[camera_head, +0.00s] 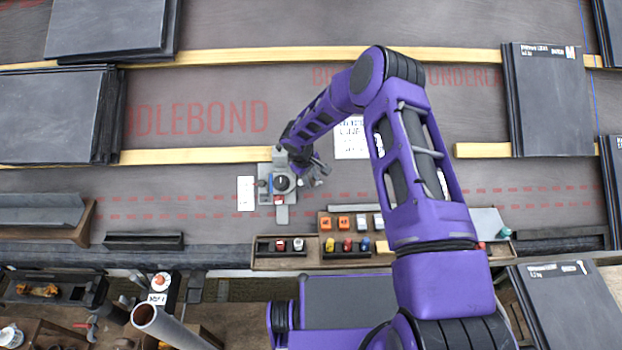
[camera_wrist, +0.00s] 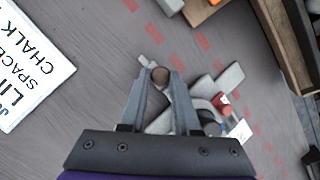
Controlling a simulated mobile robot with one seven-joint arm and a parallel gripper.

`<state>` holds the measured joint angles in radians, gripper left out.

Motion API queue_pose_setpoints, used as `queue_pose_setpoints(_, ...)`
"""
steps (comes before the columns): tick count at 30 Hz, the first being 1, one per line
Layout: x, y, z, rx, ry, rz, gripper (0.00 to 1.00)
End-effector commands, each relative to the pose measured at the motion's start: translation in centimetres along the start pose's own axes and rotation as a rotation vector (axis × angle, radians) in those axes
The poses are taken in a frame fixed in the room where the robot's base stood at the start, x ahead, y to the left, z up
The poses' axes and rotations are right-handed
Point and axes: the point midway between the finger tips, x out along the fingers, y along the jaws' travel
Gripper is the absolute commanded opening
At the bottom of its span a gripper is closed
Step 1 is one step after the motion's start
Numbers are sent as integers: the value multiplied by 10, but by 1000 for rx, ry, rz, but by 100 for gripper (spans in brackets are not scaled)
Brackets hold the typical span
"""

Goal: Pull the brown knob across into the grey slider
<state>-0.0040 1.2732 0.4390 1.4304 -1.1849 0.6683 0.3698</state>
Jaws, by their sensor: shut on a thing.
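The brown knob (camera_wrist: 160,76) shows in the wrist view as a small round-topped piece between my fingertips. My gripper (camera_wrist: 161,82) is shut on it, one finger on each side. A pale grey bar end (camera_wrist: 148,63) shows just beyond the knob. The grey fixture (camera_wrist: 229,78) lies right of and partly behind my right finger, with red and blue parts; I cannot tell which piece of it is the slider. In the head view my gripper (camera_head: 318,173) is at the right side of the fixture (camera_head: 264,197), and the knob cannot be made out.
A white printed sheet (camera_head: 351,139) lies behind my gripper, and a small white card (camera_head: 246,193) left of the fixture. A wooden tray (camera_head: 268,264) with coloured pieces is in front. Dark tile stacks (camera_head: 548,100) stand at the sides. Wooden battens (camera_head: 200,155) cross the roof.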

Motion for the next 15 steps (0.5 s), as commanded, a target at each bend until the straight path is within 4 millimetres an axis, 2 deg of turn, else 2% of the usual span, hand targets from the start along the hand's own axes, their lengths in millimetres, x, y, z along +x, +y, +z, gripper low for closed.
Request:
queue_pose_setpoints(5, 2, 6, 5, 1, 0, 1, 0)
queue_pose_setpoints(8, 4, 15, 15, 3, -1, 2, 0)
queue_pose_setpoints(11, 8, 30, 30, 5, -2, 3, 0)
queue_pose_setpoints(15, 16, 60, 60, 7, -3, 4, 0)
